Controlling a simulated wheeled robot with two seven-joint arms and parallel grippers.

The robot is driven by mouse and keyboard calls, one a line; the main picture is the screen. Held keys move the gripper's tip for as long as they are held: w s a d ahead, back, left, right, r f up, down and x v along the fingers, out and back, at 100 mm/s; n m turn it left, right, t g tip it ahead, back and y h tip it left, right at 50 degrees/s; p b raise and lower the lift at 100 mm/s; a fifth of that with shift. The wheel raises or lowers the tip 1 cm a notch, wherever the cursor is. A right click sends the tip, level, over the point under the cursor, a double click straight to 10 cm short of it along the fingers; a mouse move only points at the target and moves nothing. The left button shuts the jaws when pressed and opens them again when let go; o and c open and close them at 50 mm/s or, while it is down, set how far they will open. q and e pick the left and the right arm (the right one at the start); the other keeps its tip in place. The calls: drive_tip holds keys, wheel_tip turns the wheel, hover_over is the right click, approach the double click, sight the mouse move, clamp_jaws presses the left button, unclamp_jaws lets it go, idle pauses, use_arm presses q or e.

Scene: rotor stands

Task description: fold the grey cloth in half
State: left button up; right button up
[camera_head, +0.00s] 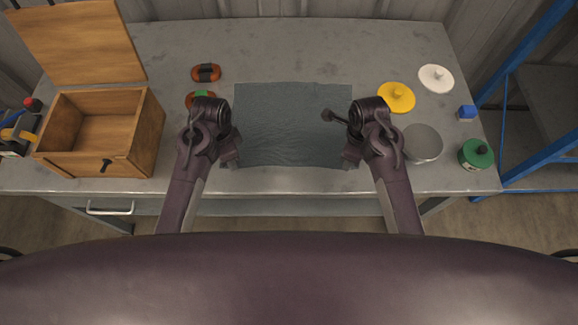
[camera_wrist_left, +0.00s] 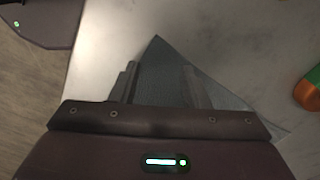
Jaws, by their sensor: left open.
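The grey cloth (camera_head: 290,115) lies flat and spread out as a rectangle in the middle of the table. My left gripper (camera_head: 231,155) is at the cloth's near left corner. In the left wrist view, the cloth (camera_wrist_left: 165,75) has a corner pointing up between the two open fingers of my left gripper (camera_wrist_left: 160,85). I cannot tell how high the fingers are above it. My right gripper (camera_head: 350,157) is at the cloth's near right corner; its fingers are too small and partly hidden to tell whether they are open.
An open wooden box (camera_head: 100,130) stands at the left. Two orange-brown items lie left of the cloth, one far (camera_head: 206,73) and one behind my left wrist. At the right are a yellow lid (camera_head: 396,97), a white lid (camera_head: 436,78), a round grey container (camera_head: 422,143) and a green canister (camera_head: 475,154).

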use_arm(q)
drive_tip(key=shift+f, duration=0.2)
use_arm(e)
drive_tip(key=shift+f, duration=0.25)
use_arm(q)
drive_tip(key=shift+r, duration=0.1)
drive_tip(key=shift+c, duration=0.4)
use_arm(e)
drive_tip(key=shift+r, duration=0.15)
drive_tip(key=shift+c, duration=0.4)
use_arm(q)
clamp_jaws()
use_arm(e)
clamp_jaws()
use_arm(q)
drive_tip(key=shift+r, duration=0.1)
use_arm(e)
drive_tip(key=shift+r, duration=0.1)
